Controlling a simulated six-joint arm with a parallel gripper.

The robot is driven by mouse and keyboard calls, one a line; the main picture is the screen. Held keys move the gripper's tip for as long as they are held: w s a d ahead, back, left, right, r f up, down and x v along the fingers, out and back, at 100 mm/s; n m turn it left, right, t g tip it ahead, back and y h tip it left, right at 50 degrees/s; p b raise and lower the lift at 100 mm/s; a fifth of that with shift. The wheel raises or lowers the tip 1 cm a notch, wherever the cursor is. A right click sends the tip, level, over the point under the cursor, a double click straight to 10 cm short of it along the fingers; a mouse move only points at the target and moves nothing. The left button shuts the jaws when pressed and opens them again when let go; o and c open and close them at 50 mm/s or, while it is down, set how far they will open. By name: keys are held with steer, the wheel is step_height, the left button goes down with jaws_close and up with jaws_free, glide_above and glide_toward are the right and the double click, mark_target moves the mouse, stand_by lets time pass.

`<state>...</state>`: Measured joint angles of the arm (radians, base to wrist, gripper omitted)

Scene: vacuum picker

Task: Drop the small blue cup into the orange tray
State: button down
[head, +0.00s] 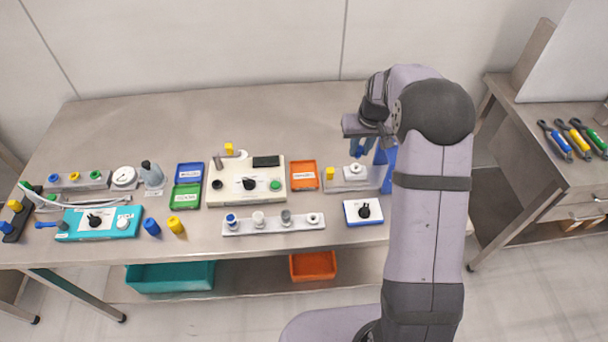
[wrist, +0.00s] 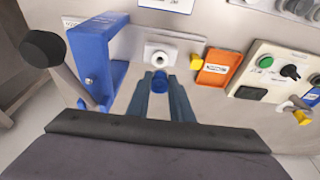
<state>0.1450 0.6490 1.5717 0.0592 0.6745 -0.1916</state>
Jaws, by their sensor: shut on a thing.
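My gripper (head: 360,148) is above the right part of the table, over a grey fixture block, with its fingers pointing down. In the wrist view my gripper (wrist: 160,84) is shut on the small blue cup (wrist: 160,79), which shows between the fingertips. In the head view the cup (head: 360,153) is a small dark blue patch partly hidden by the fingers. The orange tray (head: 304,184) lies flat on the table, left of and lower than my gripper. The tray also shows right of the fingers in the wrist view (wrist: 215,77), with a white label.
A tall blue bracket (wrist: 92,62) stands beside my gripper. The grey block bears a white round part (wrist: 158,57), with a yellow piece (wrist: 197,62) near the tray. A cream panel (head: 230,194) lies left of the tray. Another orange bin (head: 313,266) sits below the tabletop.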

steer(key=w+a+p, duration=0.1)
steer(key=w+a, duration=0.2)
steer(key=a, duration=1)
steer(key=shift+a+r, duration=0.25)
steer(key=shift+r, duration=0.05)
steer(key=shift+f, duration=0.15)
steer(key=shift+s+b+x, duration=0.25)
steer(key=shift+b+x, duration=0.4)
steer(key=shift+x, duration=0.3)
steer(key=shift+s+b+x, duration=0.2)
steer(key=shift+b+x, duration=0.45)
steer(key=shift+x, duration=0.3)
steer(key=shift+s+b+x, duration=0.25)
steer(key=shift+b+x, duration=0.4)
steer(key=shift+x, duration=0.25)
steer(key=shift+f, duration=0.2)
steer(key=c, duration=1.5)
jaws_free()
